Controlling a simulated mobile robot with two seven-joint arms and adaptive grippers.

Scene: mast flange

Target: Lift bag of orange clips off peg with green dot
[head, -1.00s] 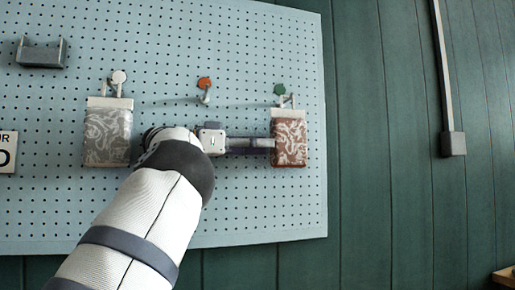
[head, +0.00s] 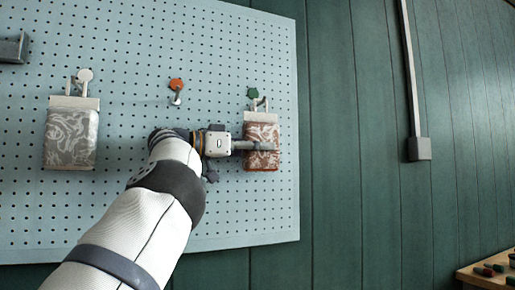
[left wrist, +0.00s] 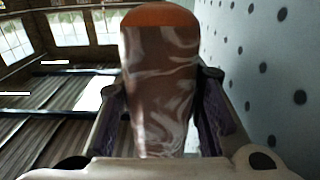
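The bag of orange clips (head: 262,131), reddish-brown with a pale swirl pattern and white header, hangs on the peg (head: 262,103) beside the green dot (head: 253,93). My left gripper (head: 262,146) reaches it from the left, one finger crossing in front of its lower half. In the left wrist view the bag (left wrist: 160,90) stands between the two fingers of my left gripper (left wrist: 160,115). The fingers look spread, with narrow gaps beside the bag; contact at the tips is unclear. My right gripper is not in view.
A grey patterned bag (head: 70,138) hangs on a peg by a white dot (head: 85,75) at the left. The peg by the orange dot (head: 176,85) is empty. The pegboard (head: 225,215) ends just right of the brown bag. A wooden tray (head: 485,272) shows at the lower right.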

